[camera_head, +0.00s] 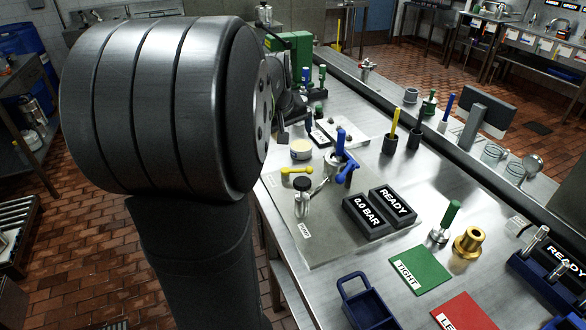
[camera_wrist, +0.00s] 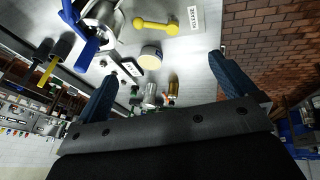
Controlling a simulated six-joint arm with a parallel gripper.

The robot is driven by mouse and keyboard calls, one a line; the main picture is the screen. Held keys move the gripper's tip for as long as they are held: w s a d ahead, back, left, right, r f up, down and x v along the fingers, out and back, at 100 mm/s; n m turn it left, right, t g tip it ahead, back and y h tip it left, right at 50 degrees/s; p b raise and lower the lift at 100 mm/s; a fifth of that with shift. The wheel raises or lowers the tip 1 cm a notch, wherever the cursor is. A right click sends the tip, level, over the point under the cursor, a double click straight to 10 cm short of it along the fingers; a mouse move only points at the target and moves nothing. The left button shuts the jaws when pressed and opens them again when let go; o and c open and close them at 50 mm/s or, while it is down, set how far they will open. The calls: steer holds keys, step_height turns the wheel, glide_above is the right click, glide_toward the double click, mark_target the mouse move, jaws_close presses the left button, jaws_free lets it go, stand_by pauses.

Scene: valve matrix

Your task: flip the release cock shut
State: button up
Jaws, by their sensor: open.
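A small yellow-handled cock (camera_head: 297,171) lies at the left of the grey valve plate (camera_head: 330,245). In the wrist view its yellow handle (camera_wrist: 155,27) lies roughly crosswise, near a white label. Next to it stands a metal fitting with blue handles (camera_head: 343,168); it also shows in the wrist view (camera_wrist: 100,22). My arm hides part of the bench in the head view.
Two dark display blocks (camera_head: 377,212) read "0.0 BAR" and "READY". A pale round tub (camera_head: 301,149) stands behind the yellow handle. A gauge (camera_head: 302,201) stands in front. Green (camera_head: 420,270) and red (camera_head: 468,312) cards and a blue tray (camera_head: 366,306) lie nearer. Bench around the green card is partly clear.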

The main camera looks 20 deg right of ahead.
steer(key=shift+s+a+r, duration=0.1)
steer(key=shift+r, duration=0.2)
